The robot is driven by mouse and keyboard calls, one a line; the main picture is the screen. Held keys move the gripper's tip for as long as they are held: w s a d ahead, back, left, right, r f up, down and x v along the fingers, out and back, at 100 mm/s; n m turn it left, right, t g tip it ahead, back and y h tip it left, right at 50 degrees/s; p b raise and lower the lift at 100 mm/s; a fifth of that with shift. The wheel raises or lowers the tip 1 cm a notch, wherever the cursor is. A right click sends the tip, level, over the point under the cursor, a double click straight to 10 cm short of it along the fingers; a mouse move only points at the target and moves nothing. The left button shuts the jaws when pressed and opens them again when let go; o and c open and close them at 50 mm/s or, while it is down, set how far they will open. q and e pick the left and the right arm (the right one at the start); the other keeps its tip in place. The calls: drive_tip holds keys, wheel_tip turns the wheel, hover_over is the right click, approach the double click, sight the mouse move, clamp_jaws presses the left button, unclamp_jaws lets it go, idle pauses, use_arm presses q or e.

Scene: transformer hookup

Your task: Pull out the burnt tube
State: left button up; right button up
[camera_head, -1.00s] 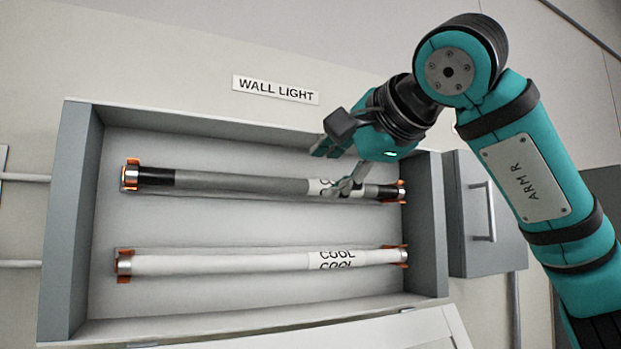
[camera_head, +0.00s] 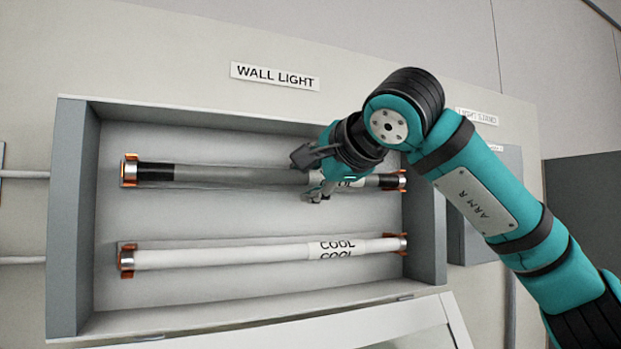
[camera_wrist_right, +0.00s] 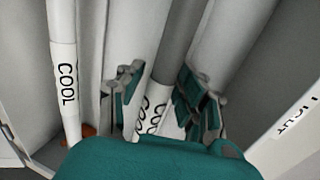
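The burnt tube (camera_head: 230,175) is the upper, greyed one with blackened ends. It lies across the wall light box between two orange-and-metal end holders, and in the right wrist view its grey body (camera_wrist_right: 178,45) runs between my fingers. My right gripper (camera_head: 308,177) is at the tube's right part, over its label. In the right wrist view the gripper (camera_wrist_right: 158,88) is open, with one finger on each side of the tube and a small gap visible at the left finger. The gripper hides part of the label. My left gripper is not in view.
A clean white tube (camera_head: 220,258) marked COOL sits in holders below, and is close beside the left finger in the wrist view (camera_wrist_right: 62,35). The box's grey side walls (camera_head: 73,225) stand out around both tubes. An opened pale cover (camera_head: 390,322) hangs below.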

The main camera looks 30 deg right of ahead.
clamp_jaws()
drive_tip(key=shift+w, duration=0.1)
idle(0.7)
